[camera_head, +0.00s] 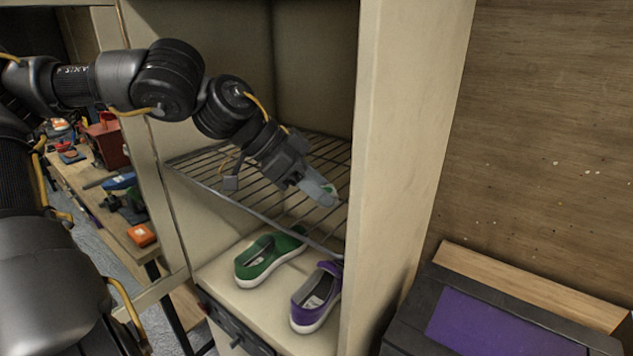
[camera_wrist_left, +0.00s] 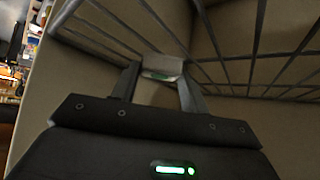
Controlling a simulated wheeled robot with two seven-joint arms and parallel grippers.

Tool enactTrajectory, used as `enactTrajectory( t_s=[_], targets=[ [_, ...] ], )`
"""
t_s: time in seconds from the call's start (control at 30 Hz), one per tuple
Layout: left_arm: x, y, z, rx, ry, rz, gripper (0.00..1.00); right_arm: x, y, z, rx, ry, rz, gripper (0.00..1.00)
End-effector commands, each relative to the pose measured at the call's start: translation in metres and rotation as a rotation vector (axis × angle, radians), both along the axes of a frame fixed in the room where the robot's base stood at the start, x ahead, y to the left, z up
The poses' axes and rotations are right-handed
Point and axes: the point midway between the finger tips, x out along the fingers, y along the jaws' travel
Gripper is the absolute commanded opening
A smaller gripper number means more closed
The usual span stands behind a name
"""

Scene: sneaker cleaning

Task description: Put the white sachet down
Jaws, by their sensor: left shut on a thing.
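My left gripper (camera_head: 318,194) reaches into the cabinet, low over the wire rack (camera_head: 225,192). In the head view only a small whitish-green bit of the sachet (camera_head: 331,189) shows beside the fingertips. I cannot tell whether the sachet touches the rack. My right gripper is not in view.
A green shoe (camera_head: 266,257) and a purple shoe (camera_head: 317,297) stand on the shelf below the rack. The cabinet's side wall (camera_head: 405,120) is close on the right. A workbench with tools (camera_head: 122,205) is at the left. A dark box with a purple panel (camera_head: 500,325) is at the lower right.

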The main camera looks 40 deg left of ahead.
Motion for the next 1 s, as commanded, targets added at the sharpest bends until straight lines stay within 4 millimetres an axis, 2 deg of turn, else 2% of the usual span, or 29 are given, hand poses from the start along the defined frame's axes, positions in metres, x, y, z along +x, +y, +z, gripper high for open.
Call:
enactTrajectory(
  t_s=[0.27,0.3,0.43,0.73,0.87,1.0],
  targets=[
    [0.0,0.0,-0.004,0.001,0.0,-0.001,0.23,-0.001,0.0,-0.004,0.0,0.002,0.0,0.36],
    [0.0,0.0,-0.002,0.001,0.0,-0.001,0.5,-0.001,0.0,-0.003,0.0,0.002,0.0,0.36],
    [0.0,0.0,-0.002,0.001,0.0,-0.001,0.66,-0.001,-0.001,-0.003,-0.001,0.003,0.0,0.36],
    [0.0,0.0,0.0,0.001,0.0,-0.001,0.66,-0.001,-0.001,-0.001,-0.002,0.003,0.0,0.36],
    [-0.003,0.003,0.006,-0.001,-0.005,0.0,0.66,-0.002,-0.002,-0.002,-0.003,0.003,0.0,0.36],
    [-0.013,0.013,0.02,-0.001,-0.007,0.0,0.66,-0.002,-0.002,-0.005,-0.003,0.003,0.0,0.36]
  ],
)
